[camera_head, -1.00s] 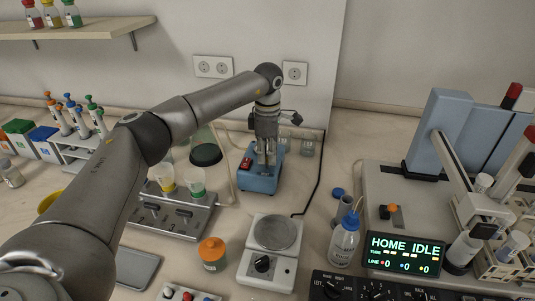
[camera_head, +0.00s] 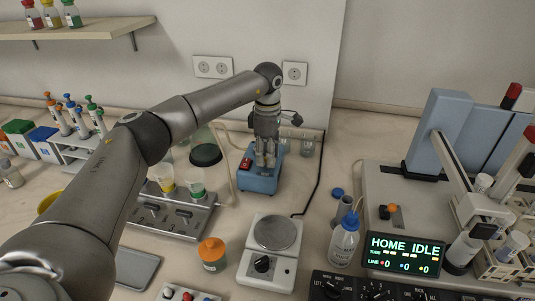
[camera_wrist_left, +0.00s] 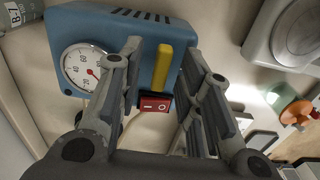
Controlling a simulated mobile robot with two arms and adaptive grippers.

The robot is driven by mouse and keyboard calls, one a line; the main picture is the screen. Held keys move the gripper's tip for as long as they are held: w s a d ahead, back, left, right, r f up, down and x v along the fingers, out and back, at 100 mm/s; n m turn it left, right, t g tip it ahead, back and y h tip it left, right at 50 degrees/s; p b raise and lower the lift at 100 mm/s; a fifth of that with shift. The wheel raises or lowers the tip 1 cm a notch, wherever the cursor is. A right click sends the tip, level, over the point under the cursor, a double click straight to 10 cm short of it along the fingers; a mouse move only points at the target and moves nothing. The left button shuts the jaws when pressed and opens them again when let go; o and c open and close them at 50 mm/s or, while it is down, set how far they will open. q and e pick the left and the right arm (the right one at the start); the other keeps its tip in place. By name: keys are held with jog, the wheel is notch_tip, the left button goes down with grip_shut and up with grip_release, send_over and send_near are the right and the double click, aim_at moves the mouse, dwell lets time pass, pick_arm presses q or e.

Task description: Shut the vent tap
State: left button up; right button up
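The vent tap seems to be the yellow lever (camera_wrist_left: 162,67) on the blue pump box, seen in the left wrist view. The blue pump box (camera_head: 258,184) stands on the bench in the head view. It carries a round pressure gauge (camera_wrist_left: 83,68) and a red rocker switch (camera_wrist_left: 154,103). My left gripper (camera_head: 266,161) points down over the box. In the wrist view its fingers (camera_wrist_left: 163,60) are apart, with the yellow lever showing in the gap. I cannot tell whether they touch it. In the head view the gripper hides the lever. My right gripper is not in view.
A hotplate (camera_head: 268,259) stands in front of the box, with an orange-capped jar (camera_head: 212,254) to its left. A wash bottle (camera_head: 344,240) stands at right. A black cable (camera_head: 319,180) runs right of the box.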

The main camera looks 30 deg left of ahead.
pick_arm(q)
jog(key=shift+r, duration=0.25)
notch_tip(320, 180, up, 12)
jog(key=shift+f, duration=0.25)
dwell(0.4)
notch_tip(320, 180, up, 8)
jog(key=p, duration=0.8)
dwell(0.4)
